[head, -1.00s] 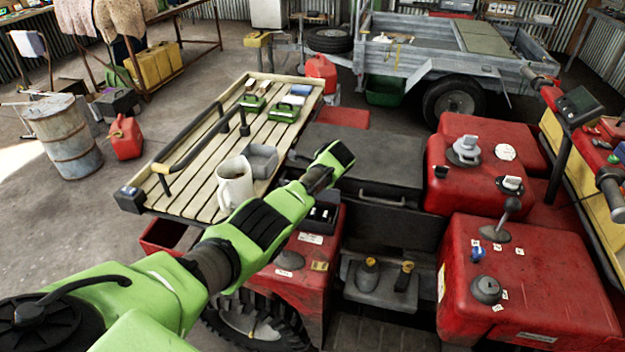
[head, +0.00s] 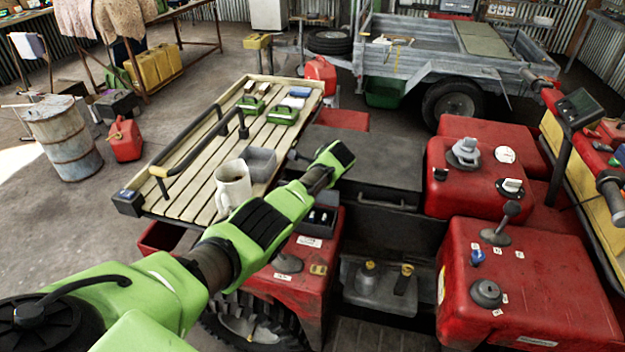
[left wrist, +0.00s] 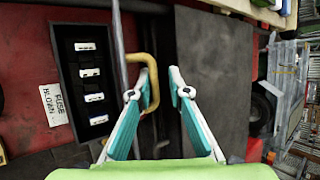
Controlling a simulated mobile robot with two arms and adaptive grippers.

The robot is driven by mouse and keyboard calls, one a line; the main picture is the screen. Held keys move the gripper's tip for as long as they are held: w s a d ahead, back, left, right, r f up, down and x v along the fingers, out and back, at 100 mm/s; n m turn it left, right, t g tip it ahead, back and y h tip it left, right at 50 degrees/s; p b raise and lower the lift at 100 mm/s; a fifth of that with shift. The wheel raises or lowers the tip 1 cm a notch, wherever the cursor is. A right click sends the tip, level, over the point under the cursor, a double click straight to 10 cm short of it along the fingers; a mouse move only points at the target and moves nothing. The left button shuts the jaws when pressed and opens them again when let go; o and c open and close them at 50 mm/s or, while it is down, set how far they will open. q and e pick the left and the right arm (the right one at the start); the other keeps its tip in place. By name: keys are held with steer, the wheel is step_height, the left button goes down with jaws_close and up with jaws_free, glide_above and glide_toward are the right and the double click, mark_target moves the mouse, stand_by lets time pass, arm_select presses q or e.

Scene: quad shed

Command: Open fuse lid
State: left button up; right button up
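The fuse box (left wrist: 90,80) is a dark open-faced tray with several white fuses in a column, beside a "FUSE BLOWN" label (left wrist: 54,105). It also shows in the head view (head: 318,220) on the red body, just below my left arm. In the left wrist view a bent yellow handle (left wrist: 153,85) stands right of the box, by a grey rod (left wrist: 118,60). My left gripper (left wrist: 160,78) is open, its teal fingers apart; the left fingertip is at the yellow handle, and I cannot tell whether it touches. In the head view its fingers are hidden. My right gripper is not in view.
Red bodies with knobs and levers (head: 530,270) fill the right.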

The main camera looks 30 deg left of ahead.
arm_select(q)
steer(key=shift+a+f, duration=0.1)
steer(key=shift+s+d+r, duration=0.25)
steer(key=shift+d+r, duration=0.2)
steer(key=shift+r, duration=0.1)
steer(key=v, duration=1)
steer(key=shift+s+d+r, duration=0.15)
steer(key=shift+s+r, duration=0.1)
steer(key=shift+r, duration=0.05)
